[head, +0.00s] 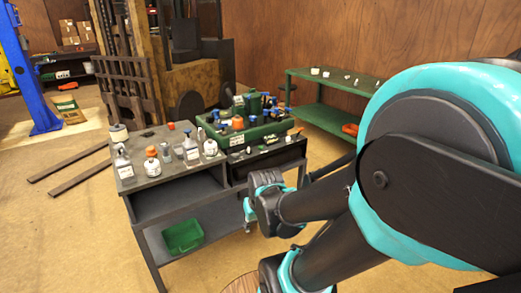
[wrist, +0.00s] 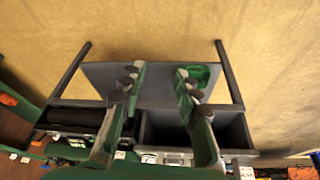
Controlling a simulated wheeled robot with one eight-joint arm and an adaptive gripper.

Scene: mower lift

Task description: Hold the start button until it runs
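I cannot make out a start button in either view. A dark grey work cart (head: 150,184) stands in front of me in the head view, and its shelves also show in the wrist view (wrist: 150,88). My gripper (wrist: 158,82) is open in the wrist view, with a wide gap between its two green and dark fingers and nothing between them. The cart lies beyond the fingers. In the head view my own arm fills the right side and hides part of the cart's right end; the gripper's fingers are not clear there.
Several bottles (head: 153,165) stand on the cart top, beside a crowded green tray (head: 240,136). A green bin (head: 183,235) is on the lower shelf. Behind are a forklift (head: 125,85), a green bench (head: 330,81) and a blue post (head: 30,85). Floor at left is open.

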